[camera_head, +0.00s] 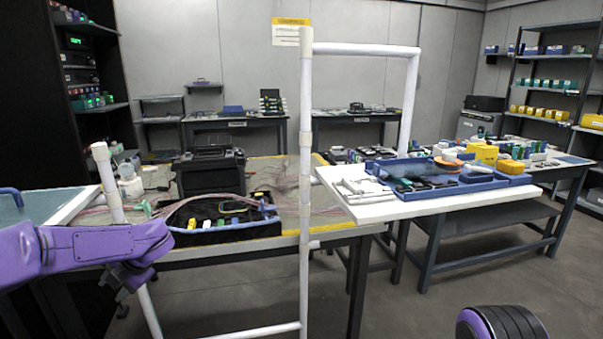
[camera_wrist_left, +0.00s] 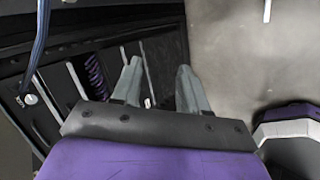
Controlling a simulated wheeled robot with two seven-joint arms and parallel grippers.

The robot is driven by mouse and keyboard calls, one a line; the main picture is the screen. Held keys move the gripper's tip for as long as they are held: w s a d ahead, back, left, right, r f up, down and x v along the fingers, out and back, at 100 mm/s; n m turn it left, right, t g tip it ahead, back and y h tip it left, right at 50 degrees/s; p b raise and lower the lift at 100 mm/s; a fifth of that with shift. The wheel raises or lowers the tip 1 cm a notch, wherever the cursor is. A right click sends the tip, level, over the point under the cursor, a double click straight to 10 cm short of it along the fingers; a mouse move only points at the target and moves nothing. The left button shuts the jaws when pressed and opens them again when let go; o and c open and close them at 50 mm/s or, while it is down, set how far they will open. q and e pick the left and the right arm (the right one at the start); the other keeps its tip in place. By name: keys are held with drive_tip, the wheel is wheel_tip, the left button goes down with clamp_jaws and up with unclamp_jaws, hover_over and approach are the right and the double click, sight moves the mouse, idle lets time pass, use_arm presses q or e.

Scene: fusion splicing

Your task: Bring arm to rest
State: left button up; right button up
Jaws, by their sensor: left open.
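My left arm (camera_head: 75,250) is purple and reaches in from the left edge in the head view. Its wrist bends down in front of the white pipe frame (camera_head: 305,160). The left gripper (camera_wrist_left: 158,66) shows in the left wrist view with its two grey fingers apart. Nothing is visible between them. Below it are dark slats and a grey floor. A purple and black rounded part of mine (camera_head: 500,325) shows at the lower right in the head view. My right gripper is not in view.
A workbench with a black case (camera_head: 208,172) and a black tray of cables (camera_head: 222,222) stands behind the left arm. A white board (camera_head: 390,210) with a blue tray (camera_head: 400,187) is right of the pipe frame. The grey floor (camera_head: 400,310) is open at front centre.

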use_arm(q)
drive_tip(key=s+d+f+m+t+p, duration=0.1)
drive_tip(key=s+d+f+m+t, duration=0.3)
drive_tip(key=f+m, duration=0.5)
drive_tip(key=s+d+f+m+t+p, duration=0.2)
drive_tip(key=s+d+f+m+t, duration=0.15)
drive_tip(key=s+f+m, duration=0.45)
drive_tip(key=s+d+f+m+g+h+p, duration=0.1)
drive_tip(key=s+d+f+m, duration=0.1)
drive_tip(key=s, duration=0.6)
drive_tip(key=s+d+f+m+g+h+p, duration=0.1)
drive_tip(key=s+f+m+g+h, duration=0.1)
drive_tip(key=s, duration=0.7)
drive_tip(key=s+d+f+m+g+h+p, duration=0.1)
drive_tip(key=s+f+m, duration=0.3)
drive_tip(key=s, duration=0.5)
drive_tip(key=shift+d+f+m+g+h, duration=0.2)
drive_tip(key=shift+d+m+g+h, duration=0.45)
drive_tip(key=shift+d+m, duration=0.15)
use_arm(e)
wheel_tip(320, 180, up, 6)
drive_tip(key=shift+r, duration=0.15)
use_arm(q)
drive_tip(key=shift+w, duration=0.1)
drive_tip(key=shift+c, duration=0.2)
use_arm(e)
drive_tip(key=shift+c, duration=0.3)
